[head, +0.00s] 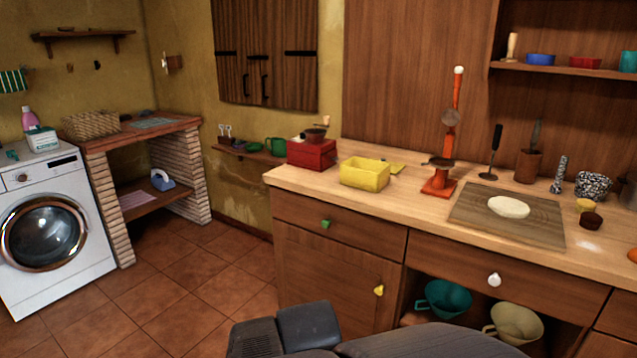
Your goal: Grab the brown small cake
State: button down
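A small dark brown round item (591,220), which looks like the brown small cake, sits on the wooden counter at the right. It is just right of a cutting board (480,226) and in front of a small yellow item (586,205). I cannot tell whether the two touch. Dark grey parts of my own arm show at the bottom middle, far to the lower left of the cake. My gripper's fingers do not show.
A pale flat round of dough (508,207) lies on the board. A speckled bowl (593,186) stands behind the cake, with a patterned shaker (559,175) to its left. An orange item (632,255) is cut by the right edge. Bare counter lies in front of the cake.

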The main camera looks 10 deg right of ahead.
aim_at(591, 221)
jog(key=z, duration=2.1)
